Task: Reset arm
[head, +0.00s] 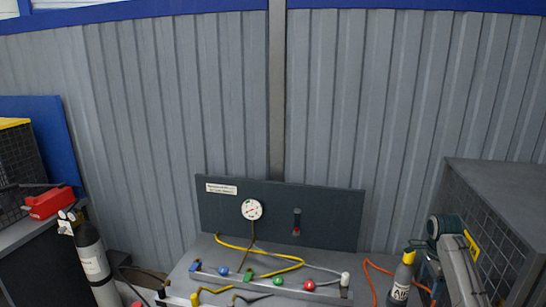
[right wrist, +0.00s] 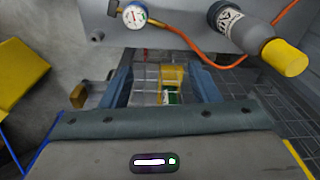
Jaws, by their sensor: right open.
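My right arm reaches in at the right of the head view, and its gripper (head: 431,270) points down beside the wire-mesh cabinet. In the right wrist view the two blue fingers of this gripper (right wrist: 163,78) stand apart. No object is clearly held between them. A yellow and green item (right wrist: 172,84) shows in the gap, over a wire grid, and I cannot tell its depth. My left gripper is in neither view.
A dark bottle marked AIR (head: 401,280) with a yellow cap stands left of my right gripper. An orange hose (head: 371,281) runs behind it. The bench has a gauge panel (head: 325,220) and coloured valves. The mesh cabinet (head: 500,215) bounds the right. A grey cylinder (head: 96,262) stands left.

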